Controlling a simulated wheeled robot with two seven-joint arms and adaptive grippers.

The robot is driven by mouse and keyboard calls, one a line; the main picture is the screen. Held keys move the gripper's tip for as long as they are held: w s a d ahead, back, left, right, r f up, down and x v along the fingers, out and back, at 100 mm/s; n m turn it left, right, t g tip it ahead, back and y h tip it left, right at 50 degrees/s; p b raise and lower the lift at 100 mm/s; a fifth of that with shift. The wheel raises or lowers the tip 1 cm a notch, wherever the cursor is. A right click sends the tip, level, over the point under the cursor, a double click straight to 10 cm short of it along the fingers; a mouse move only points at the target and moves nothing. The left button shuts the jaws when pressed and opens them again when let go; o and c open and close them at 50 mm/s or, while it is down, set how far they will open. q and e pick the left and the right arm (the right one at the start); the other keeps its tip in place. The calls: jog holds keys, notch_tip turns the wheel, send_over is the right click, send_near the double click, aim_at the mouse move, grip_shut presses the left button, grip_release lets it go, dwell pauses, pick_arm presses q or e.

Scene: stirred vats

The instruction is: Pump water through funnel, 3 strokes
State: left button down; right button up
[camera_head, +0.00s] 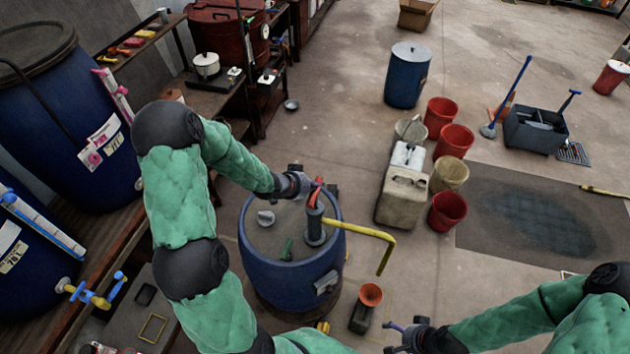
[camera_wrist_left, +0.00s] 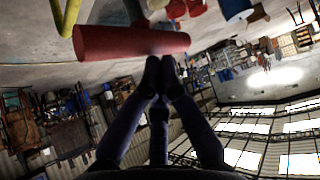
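The blue drum (camera_head: 262,262) stands in the middle with a grey hand pump (camera_head: 315,226) upright on its lid. The pump's yellow spout (camera_head: 360,229) bends down at the right, its end above and slightly right of an orange funnel (camera_head: 371,294). The funnel sits on a small dark container (camera_head: 361,318) on the floor. My left gripper (camera_head: 305,186) is at the pump's red handle (camera_head: 318,192). In the left wrist view its closed fingertips (camera_wrist_left: 160,66) meet the underside of the red handle (camera_wrist_left: 120,42); a grip around it is not visible. My right gripper (camera_head: 400,338) is low, right of the container.
A shelf with large blue vats (camera_head: 60,110) runs along the left. Beige jerrycans (camera_head: 402,195), red buckets (camera_head: 447,211) and another blue drum (camera_head: 407,78) stand at the back right. A grey mop bucket (camera_head: 535,130) is farther right.

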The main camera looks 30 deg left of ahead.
pick_arm(q)
jog(key=shift+r+p, duration=1.45)
jog(key=shift+r, duration=0.3)
notch_tip(320, 180, up, 6)
jog(key=p, duration=0.5)
jog(key=shift+p, duration=0.4)
jog(key=shift+d, duration=0.1)
dwell(0.7)
